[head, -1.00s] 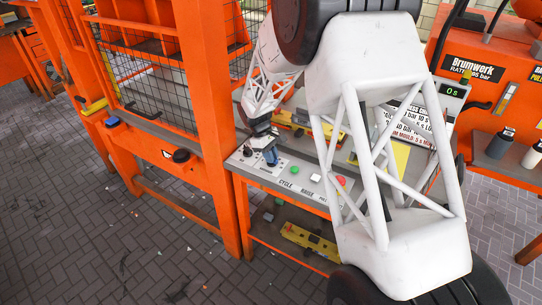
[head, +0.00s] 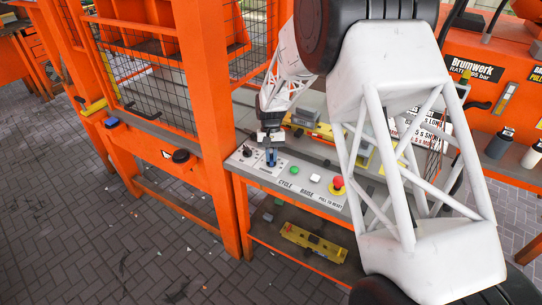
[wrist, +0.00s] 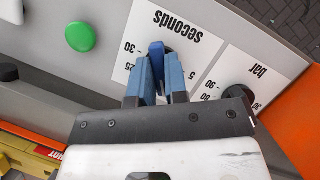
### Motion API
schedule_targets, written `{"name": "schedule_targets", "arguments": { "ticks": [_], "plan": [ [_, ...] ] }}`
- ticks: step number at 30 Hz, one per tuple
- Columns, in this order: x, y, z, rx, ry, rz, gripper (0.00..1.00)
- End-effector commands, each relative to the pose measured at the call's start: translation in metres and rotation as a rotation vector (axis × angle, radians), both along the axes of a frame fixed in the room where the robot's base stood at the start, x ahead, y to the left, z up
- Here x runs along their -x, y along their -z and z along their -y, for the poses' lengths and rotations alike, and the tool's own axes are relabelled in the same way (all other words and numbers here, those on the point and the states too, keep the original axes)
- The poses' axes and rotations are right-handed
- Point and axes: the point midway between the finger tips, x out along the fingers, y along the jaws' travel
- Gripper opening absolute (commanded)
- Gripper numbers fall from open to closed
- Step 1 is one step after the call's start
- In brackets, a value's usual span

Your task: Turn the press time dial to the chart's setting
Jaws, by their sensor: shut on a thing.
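My gripper (head: 271,160) is over the grey control panel (head: 325,196), at the dial plate marked "seconds". The seconds plate (wrist: 185,36) appears upside down, with 30, 25 and 5 readable around the fingers. The dial's pointer cannot be made out. The white chart (head: 428,133) stands behind the panel, partly covered by my arm; its settings are not fully readable.
A second dial marked "bar" (wrist: 238,96) sits close beside the gripper. The green CYCLE button (head: 294,170), white RAISE button (head: 315,178) and red stop button (head: 338,184) line the panel. An orange press post (head: 212,120) stands close on the left.

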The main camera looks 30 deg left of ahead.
Motion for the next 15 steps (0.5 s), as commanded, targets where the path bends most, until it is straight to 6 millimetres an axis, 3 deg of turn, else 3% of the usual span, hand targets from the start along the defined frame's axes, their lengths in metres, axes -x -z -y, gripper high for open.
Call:
{"name": "schedule_targets", "arguments": {
  "ticks": [15],
  "plan": [
    [-0.0012,-0.0013,0.0000,-0.002,0.264,0.002,0.00]
  ]
}}
